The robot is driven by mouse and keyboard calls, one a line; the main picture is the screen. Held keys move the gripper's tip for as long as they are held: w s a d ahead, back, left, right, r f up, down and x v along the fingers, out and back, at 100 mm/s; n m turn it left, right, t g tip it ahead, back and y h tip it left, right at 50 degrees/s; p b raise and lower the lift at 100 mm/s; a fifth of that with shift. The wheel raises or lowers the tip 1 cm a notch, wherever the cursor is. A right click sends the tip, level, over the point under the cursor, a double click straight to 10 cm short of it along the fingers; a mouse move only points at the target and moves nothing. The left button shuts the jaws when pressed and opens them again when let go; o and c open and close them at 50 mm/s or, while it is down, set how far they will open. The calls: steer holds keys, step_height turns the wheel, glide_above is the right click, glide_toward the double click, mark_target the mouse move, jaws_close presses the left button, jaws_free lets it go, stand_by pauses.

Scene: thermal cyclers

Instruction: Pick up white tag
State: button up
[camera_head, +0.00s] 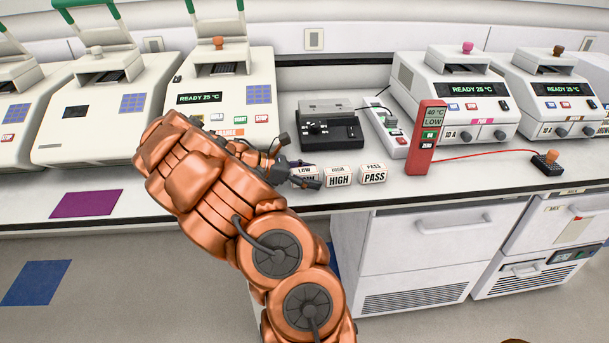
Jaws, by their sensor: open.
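Three white tags with black lettering lie in a row near the front edge of the bench. The LOW tag (305,170) is at the left, the HIGH tag (338,176) in the middle and the PASS tag (373,174) at the right. My gripper (299,162) is open at the LOW tag, with its dark fingers around or just over it. One finger hides part of the tag's front. I cannot tell whether the fingers touch it.
A black device (330,127) stands behind the tags. A red meter (427,138) stands to the right, its red cable running to a small black block (546,163). Several thermal cyclers line the bench's back. A purple mat (86,203) lies at the left.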

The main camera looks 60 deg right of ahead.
jaws_close()
stand_by(0.5)
